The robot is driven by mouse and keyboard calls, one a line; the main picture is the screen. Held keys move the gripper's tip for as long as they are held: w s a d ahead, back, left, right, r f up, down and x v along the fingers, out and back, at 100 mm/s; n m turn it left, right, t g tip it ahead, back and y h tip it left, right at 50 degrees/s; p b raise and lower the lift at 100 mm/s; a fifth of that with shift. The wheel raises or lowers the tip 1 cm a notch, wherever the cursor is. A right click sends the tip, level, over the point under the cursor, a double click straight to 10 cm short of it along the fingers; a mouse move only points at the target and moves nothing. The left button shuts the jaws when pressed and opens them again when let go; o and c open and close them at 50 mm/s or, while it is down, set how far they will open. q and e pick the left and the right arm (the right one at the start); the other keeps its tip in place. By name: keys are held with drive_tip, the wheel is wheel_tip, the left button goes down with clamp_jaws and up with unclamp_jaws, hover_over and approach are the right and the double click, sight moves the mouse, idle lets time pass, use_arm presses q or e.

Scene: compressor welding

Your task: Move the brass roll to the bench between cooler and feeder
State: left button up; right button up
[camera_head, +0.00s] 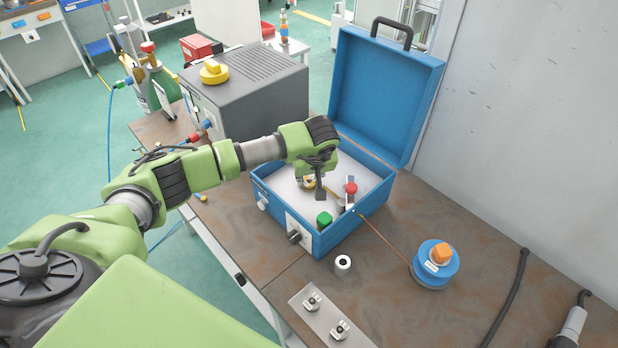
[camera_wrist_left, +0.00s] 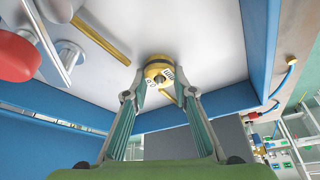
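The brass roll (camera_wrist_left: 158,70) sits inside the open blue feeder case, near its wall. In the head view only a bit of the roll (camera_head: 309,184) shows beside my gripper. My left gripper (camera_head: 320,190) reaches down into the case from above. In the left wrist view its two fingertips (camera_wrist_left: 160,83) lie against opposite sides of the roll, with no clear gap. The feeder (camera_head: 280,238) stands on the brown bench (camera_head: 385,290) with its lid up. The grey box, seemingly the cooler (camera_head: 250,85), stands behind it to the left. My right gripper is out of view.
A yellow roll (camera_head: 214,74) lies on the grey box. A grey wall (camera_head: 550,130) bounds the right.

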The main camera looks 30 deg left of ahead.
use_arm(q)
drive_tip(key=o, duration=0.5)
drive_tip(key=shift+c, duration=0.2)
clamp_jaws()
drive_tip(key=shift+r, duration=0.1)
drive_tip(key=shift+r, duration=0.1)
drive_tip(key=shift+r+p, duration=1.75)
drive_tip(key=shift+r, duration=1.2)
